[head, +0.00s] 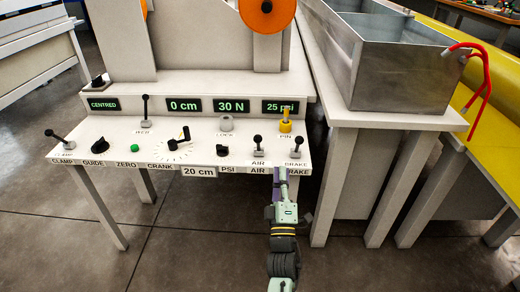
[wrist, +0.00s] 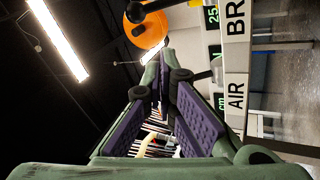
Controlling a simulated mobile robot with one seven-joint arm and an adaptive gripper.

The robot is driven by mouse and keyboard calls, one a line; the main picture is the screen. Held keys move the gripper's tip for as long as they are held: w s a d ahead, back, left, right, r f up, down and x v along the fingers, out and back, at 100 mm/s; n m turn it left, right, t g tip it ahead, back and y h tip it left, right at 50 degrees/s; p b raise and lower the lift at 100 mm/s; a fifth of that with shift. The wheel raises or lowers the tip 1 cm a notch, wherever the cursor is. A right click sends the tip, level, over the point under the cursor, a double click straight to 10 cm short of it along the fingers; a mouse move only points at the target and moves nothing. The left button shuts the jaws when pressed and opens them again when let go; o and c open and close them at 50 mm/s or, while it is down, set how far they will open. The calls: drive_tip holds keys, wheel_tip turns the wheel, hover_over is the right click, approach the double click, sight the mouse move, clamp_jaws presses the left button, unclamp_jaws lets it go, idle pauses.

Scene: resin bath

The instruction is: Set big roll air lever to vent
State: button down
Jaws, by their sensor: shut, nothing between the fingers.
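The air lever (head: 258,146) is a short lever with a black knob, standing on the white control panel (head: 200,148) above an AIR label, which also shows in the wrist view (wrist: 235,97). Its exact tilt is too small to tell, and I see no vent marking. My gripper (head: 280,172) is shut and empty at the panel's front edge, between the AIR and BRAKE labels and apart from the air lever. In the wrist view its purple-padded fingers (wrist: 165,62) come together at the tips. A dark knob (wrist: 135,12) shows at the top there; which lever it belongs to is unclear.
The brake lever (head: 293,146) stands close right of the air lever, with the yellow pin (head: 285,122) behind. A black knob (head: 222,150) sits to the left. The pressure display (head: 280,106) reads 25 psi. A metal bath (head: 385,60) stands at right.

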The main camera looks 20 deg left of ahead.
drive_tip(key=s+a+f+n+g+y, duration=0.1)
drive_tip(key=s+a+f+n+y, duration=0.1)
drive_tip(key=s+f+n+y, duration=0.2)
drive_tip(key=s+f+n, duration=0.1)
drive_tip(key=f+n, duration=0.1)
drive_tip(key=shift+s+a+n, duration=0.2)
drive_tip(key=shift+s+n, duration=0.1)
drive_tip(key=shift+w+r, duration=0.1)
drive_tip(key=shift+r, duration=0.05)
drive_tip(key=p, duration=0.5)
approach(259, 146)
drive_tip(key=x, duration=0.6)
drive_tip(key=shift+r, duration=0.1)
drive_tip(key=shift+w+a+r, duration=0.1)
drive_tip(key=shift+w+a, duration=0.15)
drive_tip(key=shift+w, duration=0.1)
